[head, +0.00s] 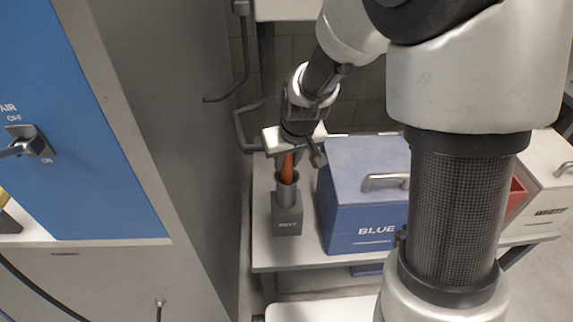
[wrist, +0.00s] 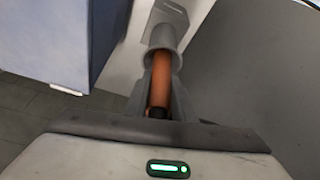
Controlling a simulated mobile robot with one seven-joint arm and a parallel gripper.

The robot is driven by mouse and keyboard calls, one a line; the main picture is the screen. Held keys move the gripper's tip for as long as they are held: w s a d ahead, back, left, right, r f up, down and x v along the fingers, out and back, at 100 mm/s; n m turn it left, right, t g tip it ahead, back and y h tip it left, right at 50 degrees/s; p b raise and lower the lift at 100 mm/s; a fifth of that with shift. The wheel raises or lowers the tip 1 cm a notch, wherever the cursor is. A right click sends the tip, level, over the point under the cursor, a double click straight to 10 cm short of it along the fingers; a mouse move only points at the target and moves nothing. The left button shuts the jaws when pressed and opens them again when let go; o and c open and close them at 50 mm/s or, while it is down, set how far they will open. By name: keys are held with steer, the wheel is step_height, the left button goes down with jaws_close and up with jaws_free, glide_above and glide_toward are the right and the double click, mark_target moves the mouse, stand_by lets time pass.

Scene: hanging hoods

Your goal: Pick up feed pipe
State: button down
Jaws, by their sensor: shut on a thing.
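The feed pipe (head: 288,166) is an orange-brown rod that stands in the grey tube of a holder (head: 287,221) marked "REST". My gripper (head: 291,153) is above the holder and shut on the upper part of the pipe. In the wrist view, the pipe (wrist: 161,80) lies between my fingers, and its far end goes into the mouth of the grey tube (wrist: 165,38). The lower end of the pipe is hidden inside the tube.
A blue box (head: 345,200) marked "BLUE" with a handle stands just right of the holder on a white shelf (head: 270,256). A white box (head: 545,190) and part of a red one (head: 517,194) are farther right. A grey cabinet side (head: 205,180) rises close on the left.

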step_height(320, 180, up, 19)
steer(key=p, duration=0.5)
steer(key=shift+f+p, duration=0.15)
steer(key=shift+p, duration=0.25)
stand_by(0.8)
